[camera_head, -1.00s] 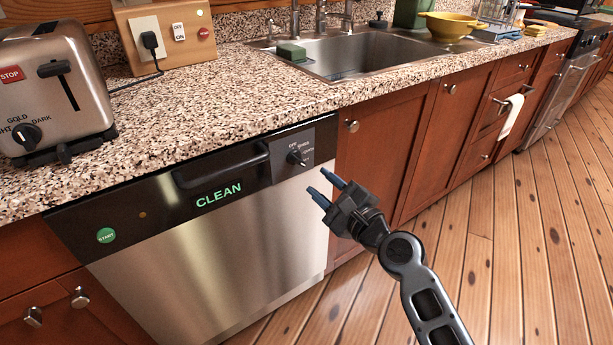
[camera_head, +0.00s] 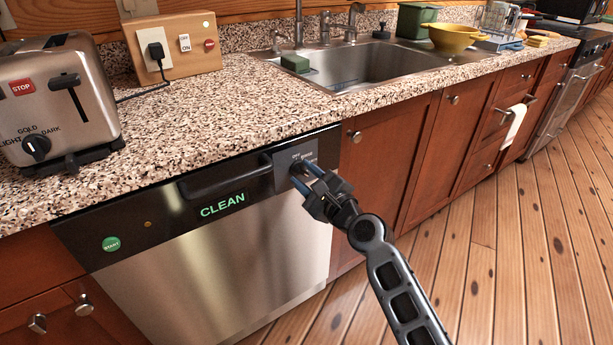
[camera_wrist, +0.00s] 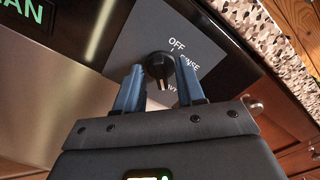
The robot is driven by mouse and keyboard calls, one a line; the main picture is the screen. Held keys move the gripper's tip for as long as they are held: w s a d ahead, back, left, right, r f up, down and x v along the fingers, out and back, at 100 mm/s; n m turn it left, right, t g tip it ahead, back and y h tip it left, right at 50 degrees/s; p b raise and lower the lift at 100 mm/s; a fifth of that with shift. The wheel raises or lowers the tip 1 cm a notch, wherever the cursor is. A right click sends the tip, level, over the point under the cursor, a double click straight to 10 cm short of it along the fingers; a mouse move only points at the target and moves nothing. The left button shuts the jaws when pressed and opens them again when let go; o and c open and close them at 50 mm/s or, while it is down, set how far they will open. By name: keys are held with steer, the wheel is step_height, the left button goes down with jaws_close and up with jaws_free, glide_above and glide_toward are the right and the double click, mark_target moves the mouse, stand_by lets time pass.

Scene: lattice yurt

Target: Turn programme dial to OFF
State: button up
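The programme dial (camera_wrist: 158,66) is a small black knob on a grey panel (camera_wrist: 128,48) of the dishwasher. Beside it the wrist view shows OFF at the top, RINSE below, and a third label starting with W, partly hidden by a finger. A pale mark on the knob points down in the wrist view, away from OFF. My gripper (camera_wrist: 160,76) is open, its two blue fingers on either side of the knob. I see small gaps and no clear contact. In the head view my gripper (camera_head: 301,174) reaches the panel and partly covers the dial.
The dishwasher (camera_head: 215,255) has a dark handle (camera_head: 225,183), a lit CLEAN display (camera_head: 222,205) and a green START button (camera_head: 111,244). The granite worktop (camera_head: 200,125) overhangs above. Wooden cabinets (camera_head: 385,170) stand to the right. The floor in front is clear.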

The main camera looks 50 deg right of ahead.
jaws_close()
steer(key=shift+n, duration=0.3)
steer(key=n+b, duration=0.4)
steer(key=n, duration=0.4)
steer(key=n+b, duration=0.4)
steer(key=n, duration=0.5)
steer(key=f+n+b, duration=0.1)
steer(key=n+b, duration=0.3)
steer(key=n, duration=0.5)
steer(key=shift+d, duration=0.15)
steer(key=shift+n, duration=0.3)
stand_by(0.4)
steer(key=shift+o, duration=0.2)
jaws_free()
steer(key=shift+r, duration=0.1)
